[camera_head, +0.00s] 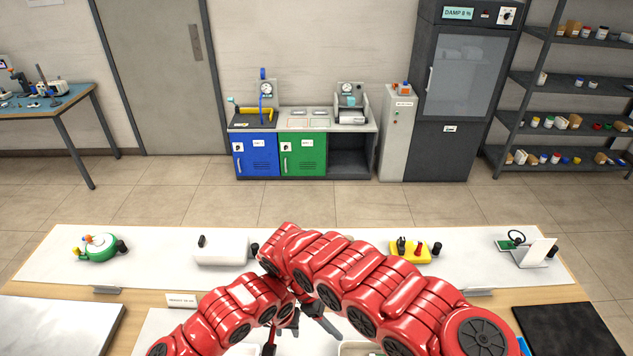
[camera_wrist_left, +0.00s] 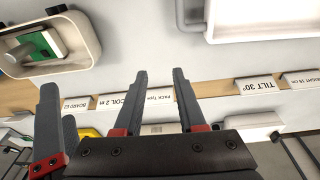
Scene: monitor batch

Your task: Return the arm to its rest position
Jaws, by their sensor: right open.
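Both of my red arms reach in from the bottom of the head view and meet over the middle of the bench. My left gripper (camera_wrist_left: 157,95) shows in the left wrist view with its two dark fingers apart and nothing between them. In the head view, dark fingers of my left gripper (camera_head: 283,328) and right gripper (camera_head: 318,316) sit close together below the arms, partly covered by them. A further dark finger at the left of the wrist view appears to be part of my right gripper; I cannot tell whether the grippers touch.
The bench (camera_head: 60,248) carries a green round device (camera_head: 100,252), a white box (camera_head: 220,250), a yellow block (camera_head: 410,256) and a white stand (camera_head: 537,253) along its back. A tray with a green board (camera_wrist_left: 42,45) shows in the wrist view. A dark mat (camera_head: 568,332) lies at right.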

